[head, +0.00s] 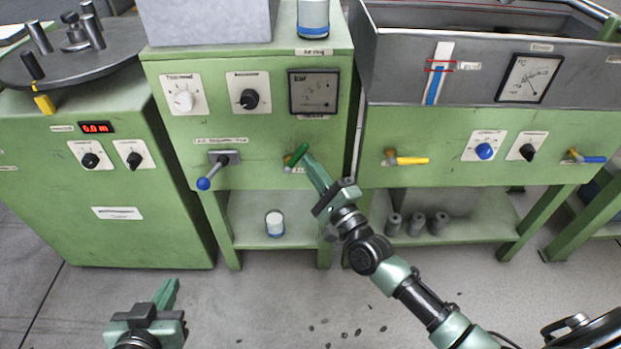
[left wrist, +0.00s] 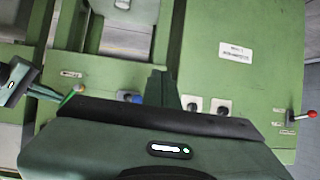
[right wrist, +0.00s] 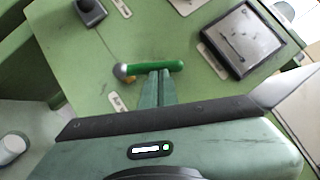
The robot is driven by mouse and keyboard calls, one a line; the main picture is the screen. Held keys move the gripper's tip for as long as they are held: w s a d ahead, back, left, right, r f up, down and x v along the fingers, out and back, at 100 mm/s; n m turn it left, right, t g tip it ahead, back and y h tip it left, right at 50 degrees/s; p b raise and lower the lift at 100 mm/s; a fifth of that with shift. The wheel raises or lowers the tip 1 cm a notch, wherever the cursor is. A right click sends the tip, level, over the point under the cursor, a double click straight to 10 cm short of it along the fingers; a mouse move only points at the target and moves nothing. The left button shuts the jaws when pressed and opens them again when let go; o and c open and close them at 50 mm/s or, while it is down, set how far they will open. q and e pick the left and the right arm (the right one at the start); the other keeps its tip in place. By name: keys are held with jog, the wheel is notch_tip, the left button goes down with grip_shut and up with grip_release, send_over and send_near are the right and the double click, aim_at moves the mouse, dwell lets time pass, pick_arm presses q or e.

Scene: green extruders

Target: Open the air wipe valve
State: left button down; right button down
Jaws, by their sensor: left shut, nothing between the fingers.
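The green-handled valve (head: 297,156) is on the front of the middle green cabinet, near its lower right edge. Its handle slants up to the right in the head view. In the right wrist view the green handle (right wrist: 160,66) lies across the picture, with a grey round end at its left. My right gripper (head: 309,160) is at the handle from the right, its fingers together. In the right wrist view its fingertips (right wrist: 158,74) meet the handle's lower edge; contact is unclear. My left gripper (head: 170,288) is shut and empty, low in front of the left cabinet.
A blue-ball lever (head: 204,183) is left of the green valve, and a yellow-handled valve (head: 410,160) is on the right machine. A pressure gauge (head: 314,92) is above. A white-blue can (head: 274,224) stands on the shelf below. The floor in front is mostly clear.

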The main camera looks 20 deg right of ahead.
pick_arm(q)
jog(key=s+a+f+g+y+p, duration=0.1)
jog(key=s+a+f+g+p, duration=0.2)
jog(key=s, duration=0.4)
jog(key=s+a+f+g+y+p, duration=0.1)
jog(key=s+a+f+g+p, duration=0.15)
jog(key=s+g, duration=0.35)
jog(key=f, duration=0.2)
jog(key=d+f, duration=0.1)
jog(key=f, duration=0.1)
jog(key=shift+w+f, duration=0.1)
jog(key=shift+f, duration=0.15)
pick_arm(e)
jog(key=n+g, duration=0.1)
jog(key=a+r+n, duration=0.1)
jog(key=n, duration=0.1)
jog(key=shift+w+r+g, duration=0.15)
jog(key=shift+g, duration=0.25)
